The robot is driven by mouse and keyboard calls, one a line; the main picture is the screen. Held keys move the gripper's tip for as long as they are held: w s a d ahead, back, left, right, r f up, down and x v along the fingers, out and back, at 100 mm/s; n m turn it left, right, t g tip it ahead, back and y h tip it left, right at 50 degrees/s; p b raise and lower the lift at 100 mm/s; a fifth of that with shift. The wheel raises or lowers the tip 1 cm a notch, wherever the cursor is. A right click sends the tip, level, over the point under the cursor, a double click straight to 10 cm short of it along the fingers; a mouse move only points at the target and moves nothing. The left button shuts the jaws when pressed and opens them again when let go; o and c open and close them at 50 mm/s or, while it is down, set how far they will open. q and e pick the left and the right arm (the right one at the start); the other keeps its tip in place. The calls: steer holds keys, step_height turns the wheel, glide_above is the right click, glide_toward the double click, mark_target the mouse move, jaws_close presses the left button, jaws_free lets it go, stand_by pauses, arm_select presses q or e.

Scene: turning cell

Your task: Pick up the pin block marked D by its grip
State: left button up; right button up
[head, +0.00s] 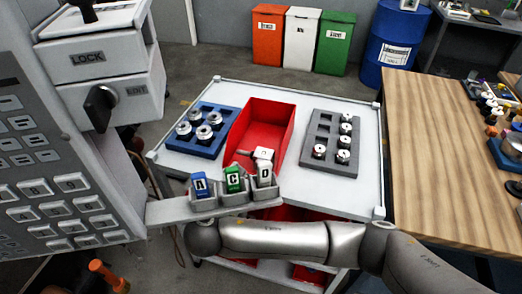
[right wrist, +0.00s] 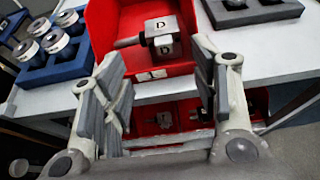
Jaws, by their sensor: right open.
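The pin block marked D (right wrist: 165,30) is a grey block with a white D label on top and another D on its side. It sits in the red bin (right wrist: 105,25). Its grip (right wrist: 130,42) is a short bar sticking out to the left. It also shows in the head view (head: 263,153), near the bin's front. My right gripper (right wrist: 158,65) is open and empty; its fingers are spread in front of the bin, short of the block. In the head view my right arm crosses the front, and I cannot make out its fingers. My left gripper is not in view.
Grey pockets with blue A (head: 200,185), green C (head: 234,180) and white D (head: 264,174) pieces stand on a shelf before the bin. A blue tray (head: 222,150) and a dark tray (head: 312,158) hold metal parts beside it. A control panel stands left, a wooden table (head: 430,150) right.

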glide_toward(261, 159)
steer(key=w, duration=0.2)
steer(key=shift+s+d+f+p+x, duration=0.15)
steer(key=shift+p+x, duration=0.2)
steer(key=shift+x, duration=0.7)
steer(key=shift+s+d+f+p+x, duration=0.1)
steer(key=shift+f+p+x, duration=0.15)
steer(key=shift+x, duration=0.8)
steer(key=shift+s+d+f+p+x, duration=0.1)
steer(key=shift+p+x, duration=0.3)
steer(key=shift+x, duration=0.65)
steer(key=shift+a, duration=0.1)
jaws_close()
steer(key=shift+w+r, duration=0.15)
